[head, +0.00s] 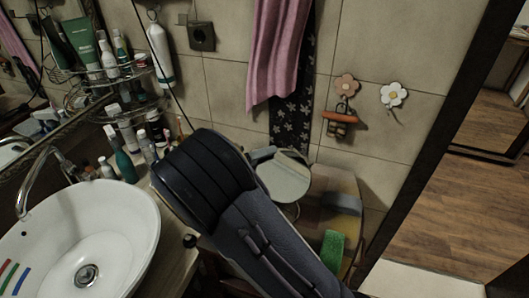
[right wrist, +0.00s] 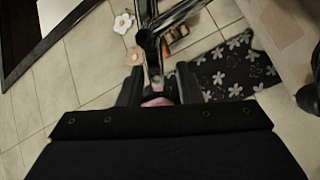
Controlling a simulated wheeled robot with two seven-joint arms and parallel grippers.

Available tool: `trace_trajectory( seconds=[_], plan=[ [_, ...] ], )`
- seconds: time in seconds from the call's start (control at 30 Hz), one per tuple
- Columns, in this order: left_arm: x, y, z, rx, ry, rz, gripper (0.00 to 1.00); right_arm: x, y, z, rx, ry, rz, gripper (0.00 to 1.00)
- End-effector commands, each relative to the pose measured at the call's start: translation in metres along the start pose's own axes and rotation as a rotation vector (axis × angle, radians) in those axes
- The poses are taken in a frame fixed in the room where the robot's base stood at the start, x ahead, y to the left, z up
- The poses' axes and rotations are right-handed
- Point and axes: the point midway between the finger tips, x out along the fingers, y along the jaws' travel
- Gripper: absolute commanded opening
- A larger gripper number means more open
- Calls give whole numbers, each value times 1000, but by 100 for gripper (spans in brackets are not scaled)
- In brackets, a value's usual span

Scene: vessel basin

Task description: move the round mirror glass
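The round mirror glass (head: 285,176) shows in the head view as a grey-green disc just right of my right arm, below the pink towel. My arm hides part of the area on its left side. My right gripper (right wrist: 158,92) shows in the right wrist view with its two dark fingers apart. A shiny chrome bar (right wrist: 152,45) runs in front of and between them; whether the fingers touch it I cannot tell. In the head view the fingertips are hidden behind my arm. My left gripper is in neither view.
A white basin (head: 125,235) with a chrome faucet (head: 45,180) is at left. Bottles (head: 123,163) crowd the ledge and wire shelf. A pink towel (head: 278,50) hangs at the wall. A green sponge (head: 333,250) lies lower right. A dark frame borders a wooden floor (head: 450,200).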

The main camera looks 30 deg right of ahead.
Motion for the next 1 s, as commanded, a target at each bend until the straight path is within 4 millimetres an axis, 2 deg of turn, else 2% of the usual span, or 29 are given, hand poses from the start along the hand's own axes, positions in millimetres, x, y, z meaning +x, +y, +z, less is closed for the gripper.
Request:
trace_trajectory(
  seconds=[0.27,0.5,0.53,1.0],
  plan=[
    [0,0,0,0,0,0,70,2,0,0,0,0,0,32],
    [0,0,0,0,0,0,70,2,0,0,0,0,0,2],
    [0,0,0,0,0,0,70,2,0,0,0,0,0,0],
    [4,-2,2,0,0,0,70,2,0,1,24,0,0,0]
  ],
)
